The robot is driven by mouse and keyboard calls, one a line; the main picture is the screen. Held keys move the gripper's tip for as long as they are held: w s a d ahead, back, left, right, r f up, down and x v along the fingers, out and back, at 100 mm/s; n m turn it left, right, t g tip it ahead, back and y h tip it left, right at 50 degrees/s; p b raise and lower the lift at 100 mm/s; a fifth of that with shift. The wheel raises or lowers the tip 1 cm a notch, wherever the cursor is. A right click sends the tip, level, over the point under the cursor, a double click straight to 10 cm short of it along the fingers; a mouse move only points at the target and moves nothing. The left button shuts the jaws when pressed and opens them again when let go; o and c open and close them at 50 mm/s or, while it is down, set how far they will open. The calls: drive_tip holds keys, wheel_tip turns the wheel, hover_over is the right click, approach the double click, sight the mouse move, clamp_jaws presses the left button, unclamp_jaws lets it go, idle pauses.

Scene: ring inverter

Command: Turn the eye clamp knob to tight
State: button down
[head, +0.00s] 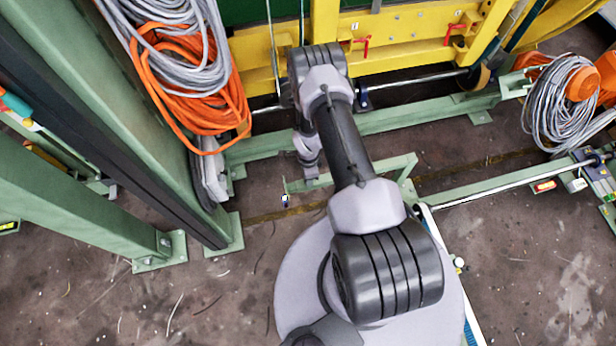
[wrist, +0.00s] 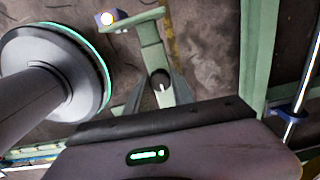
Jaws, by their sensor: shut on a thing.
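In the wrist view, my gripper (wrist: 158,88) has its two dark fingers on either side of a small dark round knob (wrist: 159,77) with a pale pin below it. The gripper is shut on this knob, which I take to be the eye clamp knob; its markings and angle cannot be read. The knob sits at a green bracket (wrist: 150,35). A small blue-and-white piece (wrist: 105,18) is at the bracket's end. In the head view, the green bracket (head: 385,169) stands beside my gripper, whose fingers are hidden by my arm. The small piece (head: 286,200) hangs at the bracket's left end.
Green posts (head: 130,130) rise at left, with orange and grey cable coils (head: 190,75) hanging there. A yellow frame (head: 400,40) lies behind my arm. Bare floor (head: 210,295) is open at lower left.

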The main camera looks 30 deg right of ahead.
drive_tip(key=shift+m, duration=0.6)
drive_tip(key=c, duration=1.1)
unclamp_jaws()
wheel_tip(320, 180, up, 17)
drive_tip(key=p, duration=0.6)
drive_tip(key=shift+r, duration=0.2)
drive_tip(key=shift+r, duration=0.1)
